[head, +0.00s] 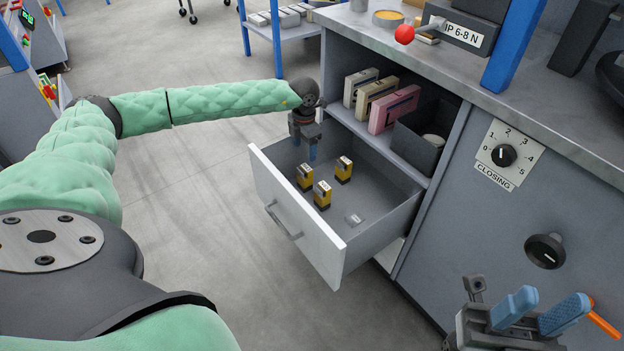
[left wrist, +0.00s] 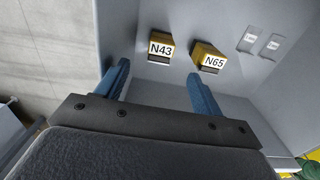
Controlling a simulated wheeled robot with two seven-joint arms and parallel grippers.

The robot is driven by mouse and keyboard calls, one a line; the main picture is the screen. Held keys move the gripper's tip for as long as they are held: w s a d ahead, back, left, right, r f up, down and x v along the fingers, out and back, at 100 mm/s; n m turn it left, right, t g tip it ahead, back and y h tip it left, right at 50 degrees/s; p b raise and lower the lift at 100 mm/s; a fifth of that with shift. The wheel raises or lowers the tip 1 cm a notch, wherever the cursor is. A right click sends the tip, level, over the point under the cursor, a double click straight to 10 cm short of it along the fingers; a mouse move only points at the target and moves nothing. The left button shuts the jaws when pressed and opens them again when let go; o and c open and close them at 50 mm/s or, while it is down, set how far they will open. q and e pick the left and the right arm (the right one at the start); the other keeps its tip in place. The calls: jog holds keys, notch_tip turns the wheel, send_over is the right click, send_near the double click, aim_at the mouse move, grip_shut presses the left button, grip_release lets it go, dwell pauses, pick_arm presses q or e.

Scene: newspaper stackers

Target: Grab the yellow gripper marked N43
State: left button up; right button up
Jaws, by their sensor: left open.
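Three small yellow grippers with dark parts stand in the open drawer (head: 278,208); in the head view I see a left one (head: 304,178), a back right one (head: 344,169) and a front one (head: 322,195). Their labels are unreadable there. In the left wrist view the yellow gripper marked N43 (left wrist: 161,48) lies ahead of my left fingers, roughly between their lines, with one marked N65 (left wrist: 208,58) to its right. The third is hidden there. My left gripper (head: 311,152) is open, empty and above the drawer's left end; its blue fingers show in the wrist view (left wrist: 160,78). My right gripper (head: 538,308) is open at the bottom right.
The grey cabinet (head: 480,215) rises right of the drawer, with a shelf holding several boxes (head: 394,109) and a dark bin (head: 420,135). The dial (head: 503,155) marked CLOSING is further right. Bare floor (head: 190,185) lies left.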

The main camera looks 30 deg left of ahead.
aim_at(304, 168)
pick_arm(q)
jog(key=shift+d+f, duration=0.15)
jog(key=shift+f, duration=0.25)
jog(key=f+b, duration=0.1)
jog(key=f, duration=0.4)
jog(key=f+b, duration=0.1)
jog(key=f, duration=0.5)
jog(key=shift+s+a+f, duration=0.1)
jog(key=shift+s+a, duration=0.1)
jog(key=c, duration=1.2)
jog(key=shift+o, duration=0.2)
